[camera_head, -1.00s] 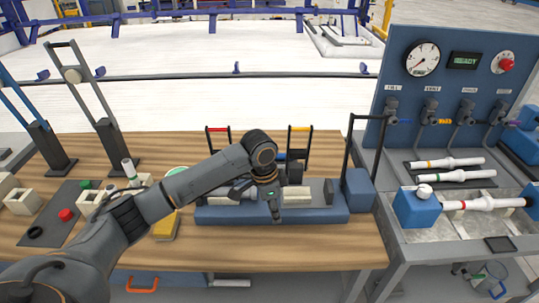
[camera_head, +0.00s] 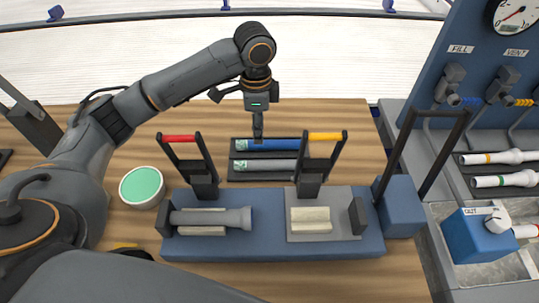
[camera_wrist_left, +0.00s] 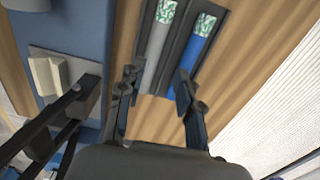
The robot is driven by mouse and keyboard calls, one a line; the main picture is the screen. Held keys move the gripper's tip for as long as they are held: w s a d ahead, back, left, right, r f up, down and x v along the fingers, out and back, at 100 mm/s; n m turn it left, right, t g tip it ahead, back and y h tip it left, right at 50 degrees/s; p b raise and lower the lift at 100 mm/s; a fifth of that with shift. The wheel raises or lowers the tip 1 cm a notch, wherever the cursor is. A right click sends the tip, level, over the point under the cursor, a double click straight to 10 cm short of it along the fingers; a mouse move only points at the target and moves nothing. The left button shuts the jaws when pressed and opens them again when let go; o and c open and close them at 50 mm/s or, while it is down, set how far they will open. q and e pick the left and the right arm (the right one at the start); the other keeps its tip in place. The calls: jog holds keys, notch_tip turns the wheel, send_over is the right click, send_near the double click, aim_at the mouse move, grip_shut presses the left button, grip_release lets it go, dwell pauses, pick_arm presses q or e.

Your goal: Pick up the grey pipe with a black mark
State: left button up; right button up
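A grey pipe (camera_head: 270,165) lies in a dark two-slot tray (camera_head: 233,177) behind the blue fixture, with a blue pipe (camera_head: 285,145) in the slot behind it. Both have a green-and-white patterned end; I cannot make out a black mark on the grey one. My left gripper (camera_head: 258,131) points down over the tray. In the left wrist view the left gripper (camera_wrist_left: 157,82) is open, its fingers apart on either side of the grey pipe (camera_wrist_left: 158,48), with the blue pipe (camera_wrist_left: 198,52) by the right finger. Another grey pipe (camera_head: 205,218) lies in the fixture. My right gripper is not in view.
The blue fixture (camera_head: 270,250) has upright red-handled (camera_head: 180,138) and yellow-handled (camera_head: 326,136) levers close to the tray. A green-topped round dish (camera_head: 142,187) is at left. A blue gauge panel (camera_head: 480,40) stands at right. Bare wood lies right of the tray.

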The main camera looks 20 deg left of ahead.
pick_arm(q)
send_over(259, 162)
notch_tip(259, 162, down, 7)
jog(key=shift+d, duration=0.1)
jog(key=shift+f, duration=0.4)
jog(key=shift+f+p, duration=0.4)
jog(key=shift+f, duration=0.15)
notch_tip(259, 162, down, 4)
jog(key=shift+s+r, duration=0.1)
jog(key=shift+r, duration=0.1)
jog(key=shift+f, duration=0.3)
jog(key=shift+c, duration=0.6)
grip_shut()
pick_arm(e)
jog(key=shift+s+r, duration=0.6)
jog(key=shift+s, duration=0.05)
